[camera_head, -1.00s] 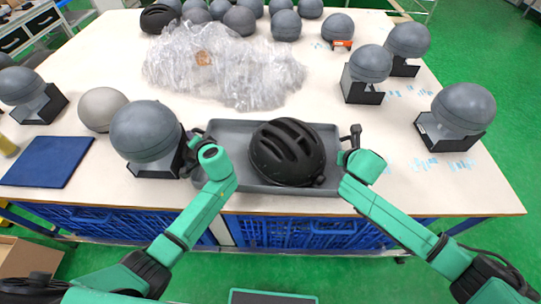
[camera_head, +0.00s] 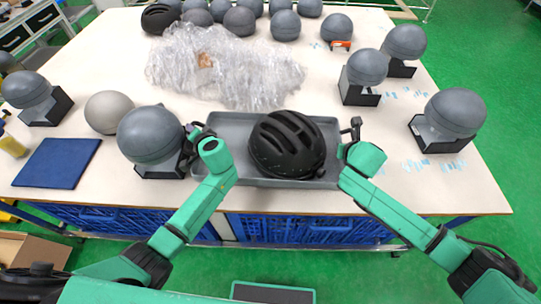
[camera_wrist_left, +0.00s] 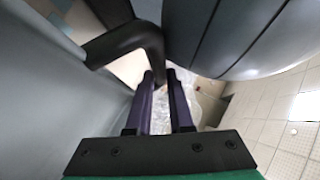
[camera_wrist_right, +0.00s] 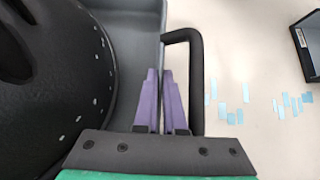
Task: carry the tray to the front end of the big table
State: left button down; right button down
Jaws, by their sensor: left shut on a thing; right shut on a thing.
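The grey tray (camera_head: 232,127) is at the near edge of the big table (camera_head: 330,88), with a black helmet (camera_head: 287,143) lying in it. My left gripper (camera_head: 197,135) is at the tray's left end; in the left wrist view its fingers (camera_wrist_left: 160,88) are close together by a black handle (camera_wrist_left: 125,42). My right gripper (camera_head: 348,148) is at the right end; in the right wrist view its fingers (camera_wrist_right: 163,88) are shut at the tray's wall beside the black handle (camera_wrist_right: 196,70). The head view does not show clearly whether the tray touches the tabletop.
A grey ball on a black stand (camera_head: 150,138) is close against my left gripper. A blue mat (camera_head: 57,163) lies at the left. Crumpled clear plastic (camera_head: 225,70) lies behind the tray. Another ball on a stand (camera_head: 450,118) is at the right.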

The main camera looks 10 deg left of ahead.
aim_at(370, 26)
jog(key=k+l, duration=0.35)
jog(key=l, duration=0.15)
jog(key=z, duration=1.55)
jog(key=i+l+z, duration=0.2)
jog(key=z, duration=0.2)
jog(key=i+l+z, duration=0.15)
jog(key=i+z, duration=0.4)
jog(key=z, duration=0.2)
jog(key=i+l, duration=0.1)
jog(key=i, duration=1.5)
jog(key=i+u, duration=0.65)
jog(key=u, duration=0.15)
jog(key=i+l+u, duration=0.15)
jog(key=i+u, duration=0.25)
jog(key=i+j+u, duration=0.25)
jog(key=u, duration=0.25)
jog(key=i+u, duration=1.05)
jog(key=i, duration=0.75)
jog(key=i+u, duration=0.1)
jog(key=i, duration=0.75)
jog(key=i+u, duration=0.1)
jog(key=i, duration=0.75)
jog(key=i+l+u, duration=0.1)
jog(key=i, duration=0.75)
jog(key=l, duration=0.1)
